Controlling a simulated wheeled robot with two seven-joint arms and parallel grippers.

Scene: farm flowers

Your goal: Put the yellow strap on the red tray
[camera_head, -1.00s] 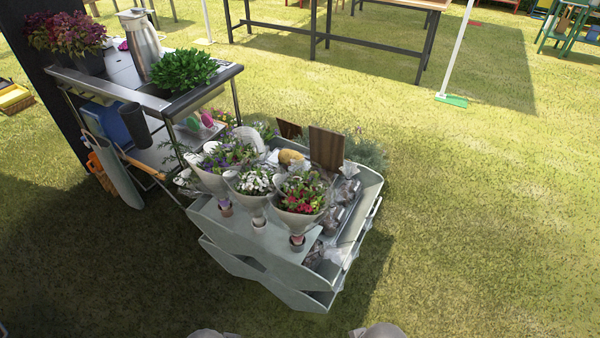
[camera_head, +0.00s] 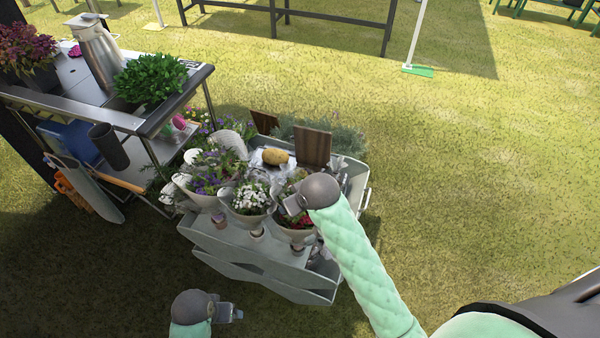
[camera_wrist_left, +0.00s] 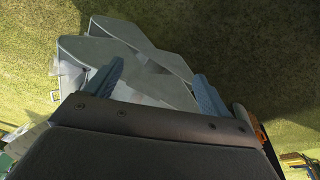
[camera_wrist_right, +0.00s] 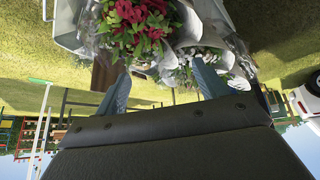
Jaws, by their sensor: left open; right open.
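I cannot make out a yellow strap or a red tray in any view. A small rounded yellow-tan item (camera_head: 275,156) lies on the grey flower cart (camera_head: 235,243); I cannot tell what it is. My right gripper (camera_head: 292,206) is open over the front right of the cart, in front of the red flowers. In the right wrist view its spread fingers (camera_wrist_right: 162,84) are near the red bouquet (camera_wrist_right: 140,22), with nothing seen held. My left gripper (camera_head: 230,312) is low in front of the cart. In the left wrist view its fingers (camera_wrist_left: 157,85) are open and empty, with the cart's panels beyond.
White-flower (camera_head: 250,198) and purple-flower bouquets (camera_head: 205,180) stand along the cart's front, close to my right gripper. A brown board (camera_head: 313,148) stands behind. A metal table (camera_head: 75,95) with a steel jug (camera_head: 95,50) and green plant (camera_head: 150,77) is at left. Grass at right is open.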

